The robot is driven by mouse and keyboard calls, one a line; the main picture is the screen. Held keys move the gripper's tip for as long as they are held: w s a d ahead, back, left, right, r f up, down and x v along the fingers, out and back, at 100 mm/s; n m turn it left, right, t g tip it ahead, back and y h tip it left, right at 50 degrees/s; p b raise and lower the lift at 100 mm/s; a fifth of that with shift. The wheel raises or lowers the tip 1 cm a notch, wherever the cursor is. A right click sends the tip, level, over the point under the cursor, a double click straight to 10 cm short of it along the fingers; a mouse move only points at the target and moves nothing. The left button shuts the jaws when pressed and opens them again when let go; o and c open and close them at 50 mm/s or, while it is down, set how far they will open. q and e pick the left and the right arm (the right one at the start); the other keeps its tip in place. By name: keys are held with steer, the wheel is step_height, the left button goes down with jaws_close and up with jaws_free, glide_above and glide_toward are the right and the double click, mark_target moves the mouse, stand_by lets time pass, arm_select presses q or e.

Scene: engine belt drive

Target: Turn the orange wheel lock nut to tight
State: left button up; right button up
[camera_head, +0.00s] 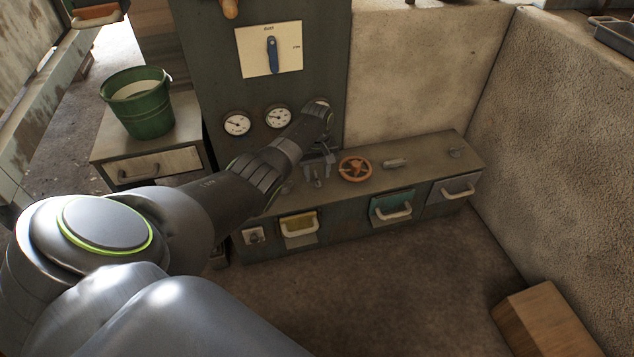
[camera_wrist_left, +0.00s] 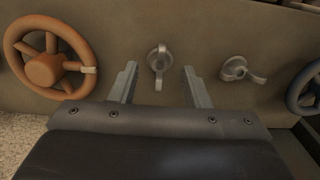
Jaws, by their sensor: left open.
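The orange wheel (camera_head: 355,168) lies on top of the low grey-brown bench. In the left wrist view the orange wheel (camera_wrist_left: 48,78) is at the left, with a pale clip on its rim. A grey nut with a short handle (camera_wrist_left: 158,62) stands beside it, its handle pointing down in the picture. My left gripper (camera_head: 318,174) is open over the bench, left of the wheel. In the left wrist view my left gripper (camera_wrist_left: 159,68) has its fingers on either side of the grey nut, with gaps and no visible contact. My right gripper is not in view.
A second grey nut (camera_wrist_left: 240,70) and a dark wheel (camera_wrist_left: 305,88) are to the right in the wrist view. The grey panel (camera_head: 222,85) with gauges rises behind the bench. Drawer handles (camera_head: 394,212) stick out in front. A wooden box (camera_head: 545,320) lies on the floor.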

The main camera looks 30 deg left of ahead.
arm_select(q)
steer(key=shift+f+b, duration=0.4)
steer(key=shift+f, duration=0.6)
steer(key=shift+c, duration=0.3)
jaws_close()
